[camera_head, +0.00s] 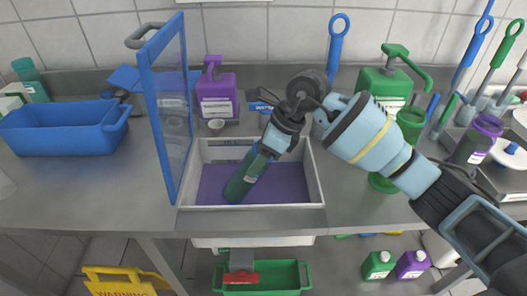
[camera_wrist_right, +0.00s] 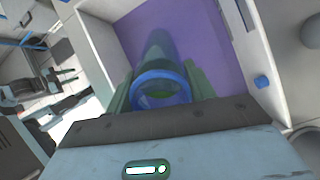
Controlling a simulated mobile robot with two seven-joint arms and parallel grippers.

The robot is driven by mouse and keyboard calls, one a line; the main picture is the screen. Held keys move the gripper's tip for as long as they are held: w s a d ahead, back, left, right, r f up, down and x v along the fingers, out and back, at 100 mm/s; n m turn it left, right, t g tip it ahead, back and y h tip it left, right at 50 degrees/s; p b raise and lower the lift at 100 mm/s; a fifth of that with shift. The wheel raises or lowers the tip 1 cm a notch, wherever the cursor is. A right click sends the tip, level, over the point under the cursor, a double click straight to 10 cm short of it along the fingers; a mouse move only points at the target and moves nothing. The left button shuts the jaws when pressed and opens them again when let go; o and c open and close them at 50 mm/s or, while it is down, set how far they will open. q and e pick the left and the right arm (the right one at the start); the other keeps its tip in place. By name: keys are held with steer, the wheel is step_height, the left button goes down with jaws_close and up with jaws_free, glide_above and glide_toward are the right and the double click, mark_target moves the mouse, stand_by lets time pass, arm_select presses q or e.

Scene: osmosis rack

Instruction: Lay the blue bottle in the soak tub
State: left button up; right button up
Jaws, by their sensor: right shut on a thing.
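My right gripper (camera_head: 262,155) reaches in from the right, pointing down and left, shut on the blue bottle (camera_head: 243,180). The bottle looks dark blue-green and is tilted, its lower end over the purple floor of a pale open box (camera_head: 310,183). I cannot tell whether it touches that floor. In the right wrist view the bottle (camera_wrist_right: 165,65) shows a blue ring at its near end, between the two fingers. A blue tub (camera_head: 60,140) stands at the left of the counter; I cannot tell which container is the soak tub. My left gripper is not in view.
A blue-framed clear panel (camera_head: 170,110) stands upright along the box's left side. A purple jug (camera_head: 216,95) is behind the box, and a green jug (camera_head: 385,85) is at the back right. Brushes and bottles crowd the right. Counter between the blue tub and panel is clear.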

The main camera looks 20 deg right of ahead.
steer(key=shift+b+x, duration=0.4)
steer(key=shift+x, duration=0.7)
steer(key=shift+b+x, duration=0.75)
steer(key=shift+x, duration=1.15)
steer(key=shift+b+x, duration=0.45)
steer(key=shift+x, duration=0.6)
steer(key=shift+a+f, duration=0.1)
steer(key=shift+f, duration=0.1)
steer(key=shift+f, duration=0.15)
steer(key=o, duration=1.9)
